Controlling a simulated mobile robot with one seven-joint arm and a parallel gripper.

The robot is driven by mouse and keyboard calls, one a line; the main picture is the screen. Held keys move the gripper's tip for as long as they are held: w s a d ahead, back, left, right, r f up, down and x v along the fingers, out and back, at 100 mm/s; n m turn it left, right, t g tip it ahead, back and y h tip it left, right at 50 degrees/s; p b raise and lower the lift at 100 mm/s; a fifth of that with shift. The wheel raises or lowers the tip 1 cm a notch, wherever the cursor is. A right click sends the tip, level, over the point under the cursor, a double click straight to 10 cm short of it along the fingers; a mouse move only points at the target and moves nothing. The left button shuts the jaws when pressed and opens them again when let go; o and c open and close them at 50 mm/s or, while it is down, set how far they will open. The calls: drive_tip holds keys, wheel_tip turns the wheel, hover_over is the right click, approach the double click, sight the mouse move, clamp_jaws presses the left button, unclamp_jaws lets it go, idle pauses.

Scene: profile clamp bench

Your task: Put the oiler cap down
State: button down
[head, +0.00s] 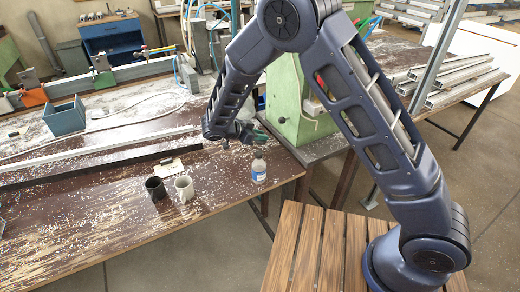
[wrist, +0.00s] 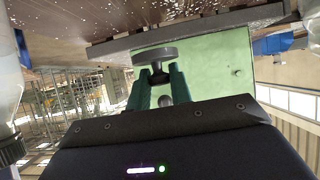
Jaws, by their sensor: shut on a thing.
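My gripper (head: 262,135) is beside the green machine housing, above the right end of the brown bench. In the wrist view its two green fingers (wrist: 156,78) are shut on a dark grey cap (wrist: 154,54) with a flat round top and a narrower stem, which I take to be the oiler cap. The cap is hidden or too small to make out in the head view. In the wrist view, a grey edge lies just beyond the cap; I cannot tell whether they touch.
A clear bottle (head: 258,171) stands at the bench's right edge, below my gripper. A black mug (head: 155,188) and a white mug (head: 185,188) stand to its left. The green housing (head: 288,98) is close on the right. The bench front (head: 80,235) is free apart from chips.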

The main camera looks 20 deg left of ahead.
drive_tip(key=shift+f, duration=3.55)
drive_tip(key=c, duration=1.3)
unclamp_jaws()
drive_tip(key=shift+f, duration=0.1)
drive_tip(key=shift+o, duration=0.2)
drive_tip(key=v, duration=1.2)
